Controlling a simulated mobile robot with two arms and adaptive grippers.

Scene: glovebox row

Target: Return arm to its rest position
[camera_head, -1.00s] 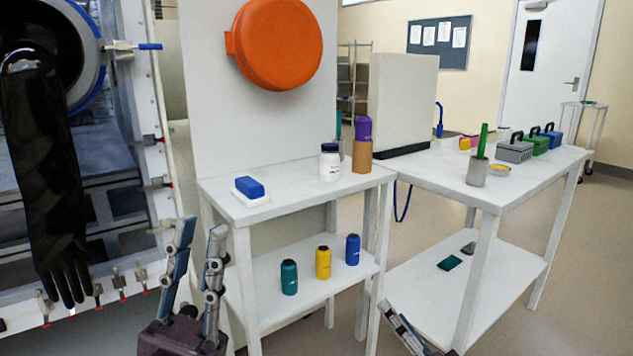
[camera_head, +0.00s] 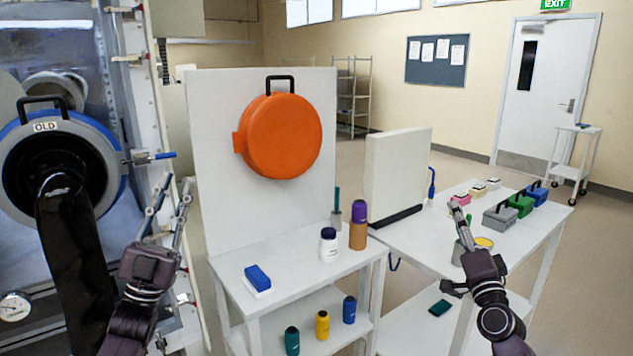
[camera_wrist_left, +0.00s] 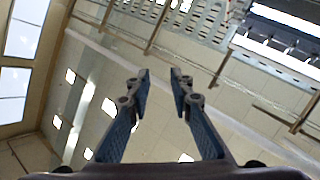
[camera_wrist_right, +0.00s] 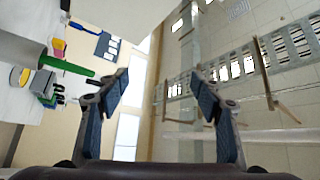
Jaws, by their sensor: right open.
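My left gripper (camera_head: 173,190) is raised at the left of the head view, in front of the glovebox frame, with its fingers pointing up. In the left wrist view its fingers (camera_wrist_left: 162,78) stand apart with nothing between them. My right gripper (camera_head: 459,222) is at the right of the head view, in front of the right table, and overlaps the grey cup there. In the right wrist view its fingers (camera_wrist_right: 160,88) are wide apart and empty. A green stick (camera_wrist_right: 68,64) shows beyond the left finger there.
A black glove (camera_head: 72,265) hangs from the port marked OLD (camera_head: 45,127). The white stand (camera_head: 290,275) holds a blue-topped block (camera_head: 257,277) and bottles. An orange round case (camera_head: 283,137) hangs above it.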

